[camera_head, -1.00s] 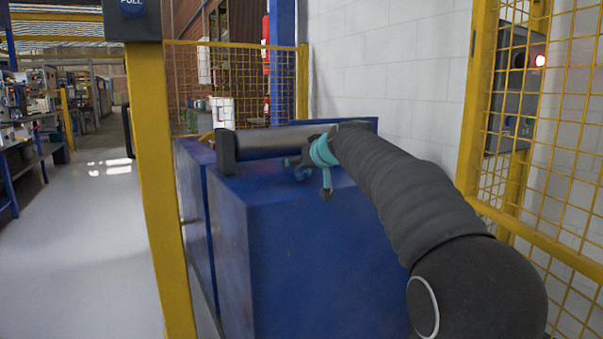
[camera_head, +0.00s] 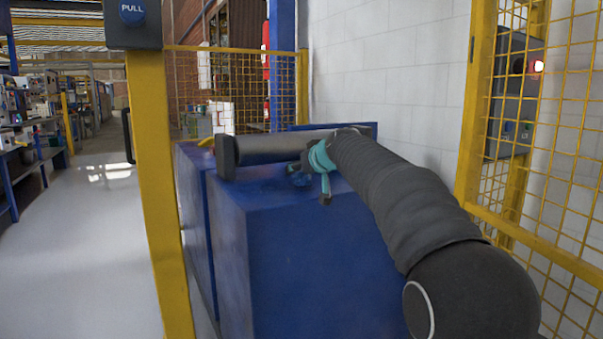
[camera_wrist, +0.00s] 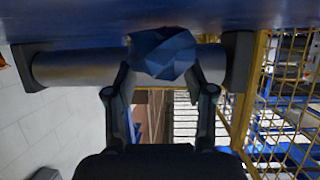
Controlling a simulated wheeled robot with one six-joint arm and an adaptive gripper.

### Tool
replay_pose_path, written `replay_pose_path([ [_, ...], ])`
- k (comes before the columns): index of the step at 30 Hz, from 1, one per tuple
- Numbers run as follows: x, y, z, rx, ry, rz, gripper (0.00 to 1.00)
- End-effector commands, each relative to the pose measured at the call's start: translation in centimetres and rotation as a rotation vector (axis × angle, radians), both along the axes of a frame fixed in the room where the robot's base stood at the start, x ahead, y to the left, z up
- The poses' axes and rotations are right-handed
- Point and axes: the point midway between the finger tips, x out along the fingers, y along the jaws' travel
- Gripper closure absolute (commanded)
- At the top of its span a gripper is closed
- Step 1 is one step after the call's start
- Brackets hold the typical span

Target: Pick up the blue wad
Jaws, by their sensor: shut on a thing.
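The blue wad (camera_wrist: 163,52) is a crumpled, faceted dark blue lump in the upper middle of the wrist view. My gripper (camera_wrist: 162,72) has a finger on each side of it and is shut on it. In the head view, my gripper (camera_head: 308,164) is at the near side of the roller, above the blue cabinet top. The wad (camera_head: 300,181) shows there only as a small blue patch below the fingers, partly hidden. I cannot tell whether it touches the cabinet top.
A grey roller (camera_head: 268,148) with dark end blocks lies along the back of the blue cabinet (camera_head: 300,255), close behind my gripper. A yellow post (camera_head: 155,200) stands to the left. Yellow mesh fencing (camera_head: 545,150) and a white wall (camera_head: 390,75) bound the right.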

Motion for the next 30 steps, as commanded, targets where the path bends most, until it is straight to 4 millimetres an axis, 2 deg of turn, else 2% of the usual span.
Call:
replay_pose_path([
  [1, 0.0, 0.0, 0.4, 0.0, -0.001, 0.0, 0.67],
  [5, 0.0, 0.0, 1.8, 0.001, -0.003, 0.0, 0.86],
  [8, 0.0, 0.0, 3.6, 0.001, -0.004, -0.001, 1.0],
  [9, 0.0, 0.0, 4.6, 0.001, -0.005, -0.001, 1.0],
  [11, -0.2, -1.6, 4.9, 0.003, -0.003, -0.006, 1.0],
  [15, -1.0, -4.8, 6.8, 0.0, -0.004, -0.007, 1.0],
  [21, -1.9, -8.4, 9.1, 0.001, -0.002, -0.004, 1.0],
  [25, -2.3, -10.1, 10.1, 0.001, -0.002, -0.002, 1.0],
  [30, -2.6, -11.2, 10.7, 0.001, -0.001, -0.001, 1.0],
])
